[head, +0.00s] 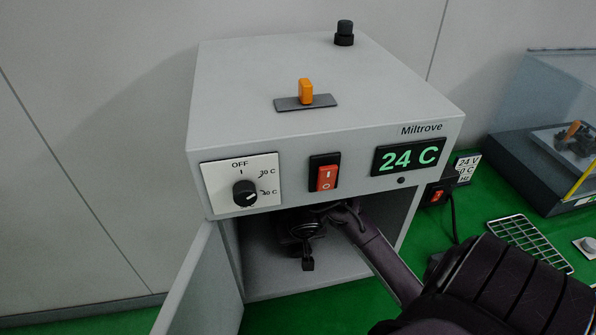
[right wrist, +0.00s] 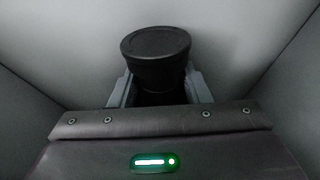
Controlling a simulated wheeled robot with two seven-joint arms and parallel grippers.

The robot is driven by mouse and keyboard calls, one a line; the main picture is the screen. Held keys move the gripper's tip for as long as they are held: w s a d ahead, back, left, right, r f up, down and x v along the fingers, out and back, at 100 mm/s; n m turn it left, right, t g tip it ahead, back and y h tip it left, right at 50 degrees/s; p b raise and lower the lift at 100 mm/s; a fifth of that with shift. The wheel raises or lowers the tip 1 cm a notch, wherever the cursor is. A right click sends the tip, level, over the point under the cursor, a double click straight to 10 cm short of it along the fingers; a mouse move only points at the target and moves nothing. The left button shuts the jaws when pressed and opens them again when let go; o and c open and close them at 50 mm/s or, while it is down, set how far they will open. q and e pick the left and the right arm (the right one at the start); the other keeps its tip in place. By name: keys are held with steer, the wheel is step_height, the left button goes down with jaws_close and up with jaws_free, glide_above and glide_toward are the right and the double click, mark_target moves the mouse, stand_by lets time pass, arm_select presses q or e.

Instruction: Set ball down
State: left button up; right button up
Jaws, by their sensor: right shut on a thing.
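My right arm reaches from the right into the open chamber of a grey heated cabinet (head: 268,280). In the right wrist view my right gripper (right wrist: 158,92) is shut on a black round pot-like thing (right wrist: 156,50) with a wide flat top, standing up between the two grey fingers. In the head view the hand is dark and partly hidden under the cabinet's front panel. No plain ball shows in either view. My left gripper is not in view.
The cabinet door (head: 196,285) hangs open at the left. The front has a dial (head: 245,193), a red switch (head: 326,178) and a display (head: 409,158) reading 24 C. A wire rack (head: 530,244) and a clear-covered box (head: 545,120) are at the right.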

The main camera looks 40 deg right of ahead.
steer(key=o, duration=1.3)
steer(key=shift+a+r, duration=0.1)
steer(key=shift+r, duration=0.2)
steer(key=p+v, duration=0.2)
steer(key=shift+s+r, duration=0.1)
steer(key=shift+r, duration=0.25)
steer(key=s+a, duration=0.2)
steer(key=s, duration=0.1)
steer(key=s+a+b, duration=0.1)
steer(key=s+a, duration=0.1)
steer(key=s, duration=0.2)
steer(key=s+a+b, duration=0.1)
steer(key=s+a, duration=0.1)
steer(key=s, duration=0.1)
steer(key=shift+s, duration=0.4)
